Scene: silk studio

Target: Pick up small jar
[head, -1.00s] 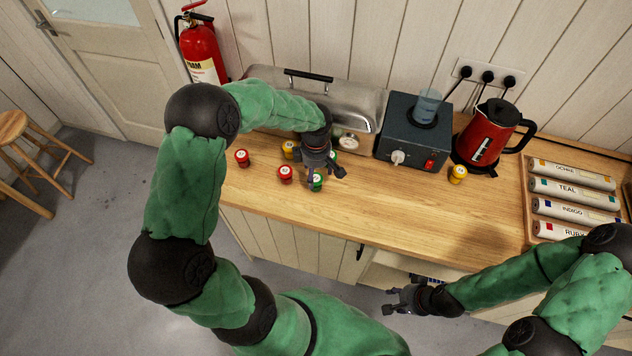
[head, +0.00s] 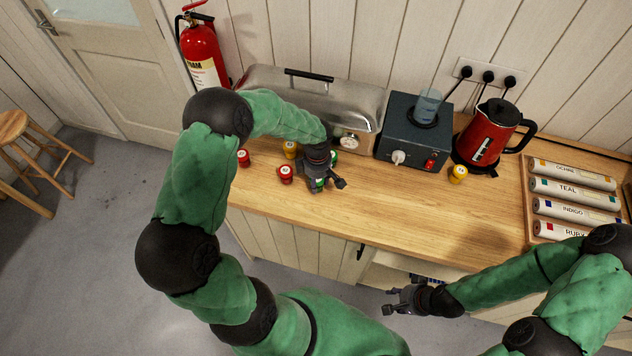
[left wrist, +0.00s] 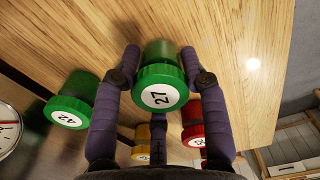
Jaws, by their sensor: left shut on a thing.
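A small green jar with a white label reading 27 (left wrist: 160,88) sits between the fingers of my left gripper (left wrist: 162,65) in the left wrist view. The fingers are shut on its sides. In the head view my left gripper (head: 332,186) is low over the counter's front left part and largely hides this jar. I cannot tell whether the jar is clear of the wood. A second green jar, labelled 42 (left wrist: 72,102), stands apart from the fingers. My right gripper (head: 393,301) is open and empty, in front of the counter.
Red jars (head: 286,173) and a yellow jar (head: 290,149) stand close left of my left gripper. A metal case (head: 335,103), a dark device with a beaker (head: 408,140) and a red kettle (head: 490,135) line the back. The counter's middle (head: 420,210) is clear.

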